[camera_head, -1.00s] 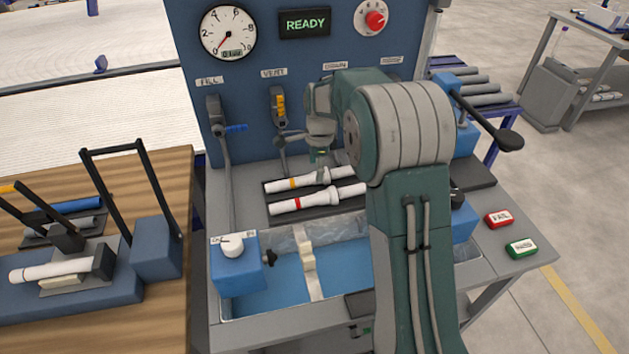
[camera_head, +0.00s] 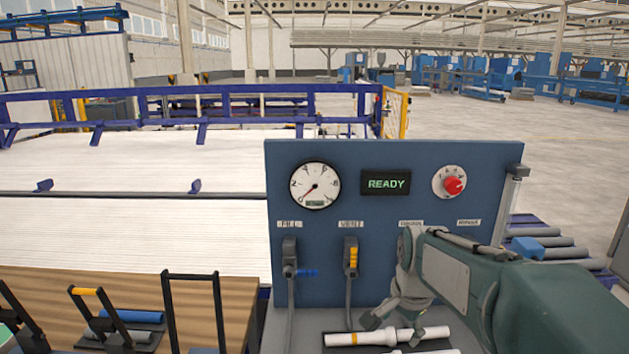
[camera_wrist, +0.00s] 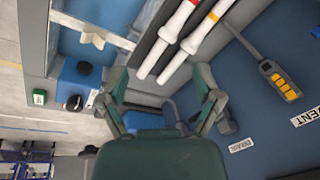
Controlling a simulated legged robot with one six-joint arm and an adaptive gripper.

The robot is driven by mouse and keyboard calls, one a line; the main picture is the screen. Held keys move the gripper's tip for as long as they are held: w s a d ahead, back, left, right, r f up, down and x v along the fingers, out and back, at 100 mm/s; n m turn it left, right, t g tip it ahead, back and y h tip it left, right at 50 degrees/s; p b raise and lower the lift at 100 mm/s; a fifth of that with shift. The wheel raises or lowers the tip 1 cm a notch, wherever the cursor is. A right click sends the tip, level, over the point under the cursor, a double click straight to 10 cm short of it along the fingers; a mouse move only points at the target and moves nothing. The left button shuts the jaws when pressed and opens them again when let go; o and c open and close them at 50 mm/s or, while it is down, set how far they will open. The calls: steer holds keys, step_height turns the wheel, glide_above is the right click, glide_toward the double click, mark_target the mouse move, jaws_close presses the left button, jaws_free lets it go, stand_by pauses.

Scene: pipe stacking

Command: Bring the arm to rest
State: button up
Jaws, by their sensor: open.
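My gripper (camera_head: 385,318) is at the lower right of the head view, in front of the blue panel (camera_head: 345,252) and just above the white pipes. Its fingers are spread and empty. In the wrist view my gripper (camera_wrist: 165,90) shows two open fingers with nothing between them. A white pipe with an orange band (camera_head: 388,337) lies on a dark rack below the gripper. In the wrist view the orange-banded pipe (camera_wrist: 205,38) and the red-banded pipe (camera_wrist: 167,38) lie side by side beyond the fingers.
The panel carries a gauge (camera_head: 315,186), a READY display (camera_head: 386,183), a red knob (camera_head: 453,185) and valves, one with a yellow handle (camera_head: 353,258). A wooden table (camera_head: 240,295) with blue and black fixtures stands at left. Open floor lies behind at right.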

steer(key=s+r+n+t, duration=0.2)
steer(key=s+n, duration=0.8)
steer(key=s, duration=1)
steer(key=shift+n+t, duration=0.3)
steer(key=shift+t, duration=0.4)
steer(key=shift+s+a+r, duration=0.1)
